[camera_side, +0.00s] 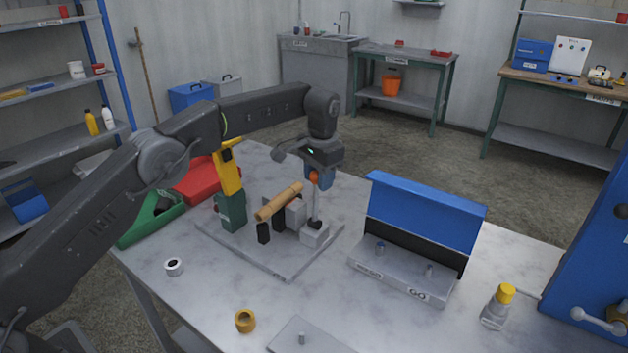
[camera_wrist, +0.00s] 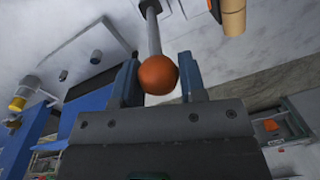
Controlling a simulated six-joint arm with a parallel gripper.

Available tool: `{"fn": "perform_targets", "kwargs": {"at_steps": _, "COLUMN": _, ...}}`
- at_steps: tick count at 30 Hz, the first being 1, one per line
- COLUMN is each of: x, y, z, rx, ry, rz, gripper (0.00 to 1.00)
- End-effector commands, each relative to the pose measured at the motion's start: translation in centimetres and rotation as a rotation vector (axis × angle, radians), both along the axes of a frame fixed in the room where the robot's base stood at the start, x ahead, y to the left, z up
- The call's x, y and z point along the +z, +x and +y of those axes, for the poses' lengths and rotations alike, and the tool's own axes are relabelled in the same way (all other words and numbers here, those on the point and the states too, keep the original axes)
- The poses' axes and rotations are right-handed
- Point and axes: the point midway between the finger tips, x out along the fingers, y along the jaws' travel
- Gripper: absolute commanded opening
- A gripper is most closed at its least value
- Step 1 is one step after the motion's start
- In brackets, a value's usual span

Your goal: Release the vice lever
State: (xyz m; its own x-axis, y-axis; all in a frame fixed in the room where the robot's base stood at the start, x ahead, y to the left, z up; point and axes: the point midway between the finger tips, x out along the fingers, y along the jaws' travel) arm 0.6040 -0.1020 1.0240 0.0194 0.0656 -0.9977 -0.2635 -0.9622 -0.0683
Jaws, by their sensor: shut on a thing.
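The vice lever is a thin grey rod (camera_side: 316,205) standing nearly upright with an orange ball knob (camera_side: 314,178) on top. It rises from a small grey block on the grey vice plate (camera_side: 284,267). My gripper (camera_side: 319,180) is above the lever, its blue fingers around the knob. In the wrist view the orange knob (camera_wrist: 157,74) sits between both fingers, and the grey rod (camera_wrist: 152,28) runs away from it. My gripper is shut on the knob. A tan wooden cylinder (camera_side: 280,201) lies slantwise at the vice jaws, left of the lever; it also shows in the wrist view (camera_wrist: 232,15).
A yellow and green upright (camera_side: 230,185) stands close left of the vice. A brass ring (camera_side: 245,320) and white ring (camera_side: 174,267) lie in front. Bare tabletop lies between them.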

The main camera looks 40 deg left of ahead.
Motion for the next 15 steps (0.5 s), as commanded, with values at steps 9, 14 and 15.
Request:
{"fn": "perform_targets", "kwargs": {"at_steps": 9, "x": -0.39, "y": 1.06, "z": 0.59, "rx": 0.007, "ry": 0.007, "rz": -0.004, "gripper": 0.0}}
{"fn": "perform_targets", "kwargs": {"at_steps": 14, "x": -0.41, "y": 1.18, "z": 0.59, "rx": 0.007, "ry": 0.007, "rz": -0.004, "gripper": 0.0}}
{"fn": "perform_targets", "kwargs": {"at_steps": 15, "x": -0.41, "y": 1.19, "z": 0.59, "rx": 0.007, "ry": 0.007, "rz": -0.004, "gripper": 0.0}}
